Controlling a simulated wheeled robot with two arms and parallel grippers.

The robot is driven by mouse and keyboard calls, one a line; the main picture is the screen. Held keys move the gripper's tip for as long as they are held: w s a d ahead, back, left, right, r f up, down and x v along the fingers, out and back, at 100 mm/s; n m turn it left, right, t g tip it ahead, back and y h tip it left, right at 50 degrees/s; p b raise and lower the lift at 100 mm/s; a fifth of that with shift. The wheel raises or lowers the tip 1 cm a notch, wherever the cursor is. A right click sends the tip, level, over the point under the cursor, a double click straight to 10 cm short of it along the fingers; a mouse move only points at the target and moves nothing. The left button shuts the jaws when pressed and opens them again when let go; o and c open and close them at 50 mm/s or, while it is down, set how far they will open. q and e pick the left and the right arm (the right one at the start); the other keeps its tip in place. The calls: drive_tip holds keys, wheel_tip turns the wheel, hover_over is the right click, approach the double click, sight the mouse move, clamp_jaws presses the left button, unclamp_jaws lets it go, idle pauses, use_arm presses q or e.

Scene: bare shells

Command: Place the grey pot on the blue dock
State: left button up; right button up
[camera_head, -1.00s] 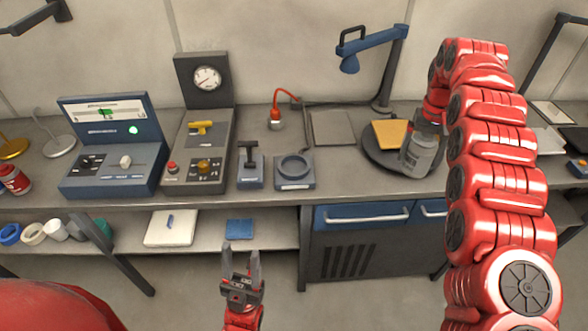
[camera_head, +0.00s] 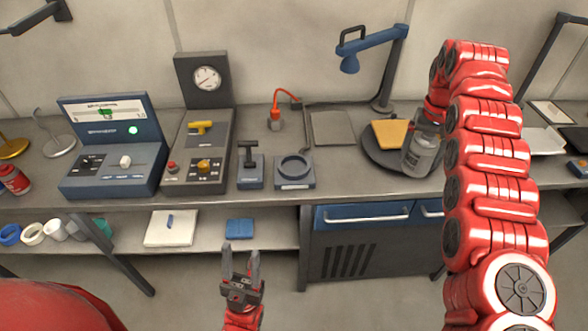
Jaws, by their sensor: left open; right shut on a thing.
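The grey pot (camera_head: 420,157) is upright at the right of the bench, by the front right edge of a dark round tray (camera_head: 373,158). My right gripper (camera_head: 428,122) is shut on the pot's upper part, and my arm hides some of the grip. I cannot tell whether the pot touches the surface under it. The dock, a blue-grey square base (camera_head: 294,184) with a raised ring, sits empty near the bench's front edge, left of the pot. My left gripper (camera_head: 241,260) is open and empty, low in front of the bench.
A lever box (camera_head: 250,174) stands left of the dock. A yellow-orange block (camera_head: 390,133) lies on the tray beside the pot. A flat grey plate (camera_head: 333,128) and a blue lamp (camera_head: 372,45) are behind. The bench between dock and tray is clear.

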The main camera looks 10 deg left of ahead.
drive_tip(key=shift+s, duration=0.15)
drive_tip(key=shift+d, duration=0.1)
idle(0.4)
drive_tip(key=shift+d+f, duration=0.1)
drive_tip(key=shift+d, duration=0.05)
drive_tip(key=shift+f, duration=0.15)
